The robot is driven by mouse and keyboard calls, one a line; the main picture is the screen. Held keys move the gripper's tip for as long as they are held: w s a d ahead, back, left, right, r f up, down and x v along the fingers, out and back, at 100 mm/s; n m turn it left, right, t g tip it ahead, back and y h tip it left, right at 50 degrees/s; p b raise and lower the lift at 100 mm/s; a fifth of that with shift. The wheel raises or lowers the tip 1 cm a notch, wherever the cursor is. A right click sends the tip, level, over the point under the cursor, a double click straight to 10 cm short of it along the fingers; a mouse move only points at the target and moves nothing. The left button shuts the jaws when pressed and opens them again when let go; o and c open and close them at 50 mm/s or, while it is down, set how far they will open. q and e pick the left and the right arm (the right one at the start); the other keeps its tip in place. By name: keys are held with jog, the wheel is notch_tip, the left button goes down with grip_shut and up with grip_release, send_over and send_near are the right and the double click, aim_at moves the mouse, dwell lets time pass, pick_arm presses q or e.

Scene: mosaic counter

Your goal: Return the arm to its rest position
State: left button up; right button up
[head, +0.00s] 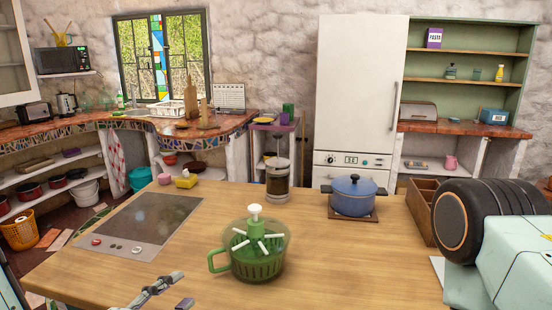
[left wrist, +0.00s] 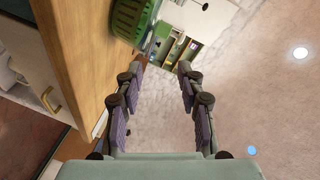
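My left gripper (head: 168,294) shows at the bottom edge of the head view, by the front of the wooden counter (head: 330,265). In the left wrist view its two fingers (left wrist: 162,68) are spread apart with nothing between them. A green see-through spinner (head: 252,262) with a side handle and a white knob stands on the counter, right of and behind this gripper. Its green ribbed side also shows in the left wrist view (left wrist: 134,20), near the left finger and apparently apart from it. Most of my left arm is hidden. My right gripper is not in view.
A blue pot (head: 353,197) on a wooden board, a glass press (head: 277,183) and a dark hob (head: 146,222) are on the counter. A wooden box (head: 420,205) stands at the right. The counter front right of the spinner is clear.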

pick_arm(q)
jog(key=s+a+f+n+g+y+b, duration=0.2)
jog(key=s+f+n+g, duration=0.2)
jog(key=f+n, duration=0.45)
jog(key=s+a+f+n+g+y+b, duration=0.15)
jog(key=s+f+n+g, duration=0.35)
jog(key=f, duration=0.7)
jog(key=s+a+f+n+g+y+b, duration=0.2)
jog(key=s+f+n+g+b, duration=0.3)
jog(key=s+f, duration=1)
jog(key=shift+s+f+g+y+b, duration=0.2)
jog(key=shift+s+g+y+b, duration=0.15)
jog(key=shift+s+y, duration=0.65)
jog(key=shift+s+h, duration=0.25)
jog(key=shift+s, duration=0.05)
jog(key=shift+w, duration=0.1)
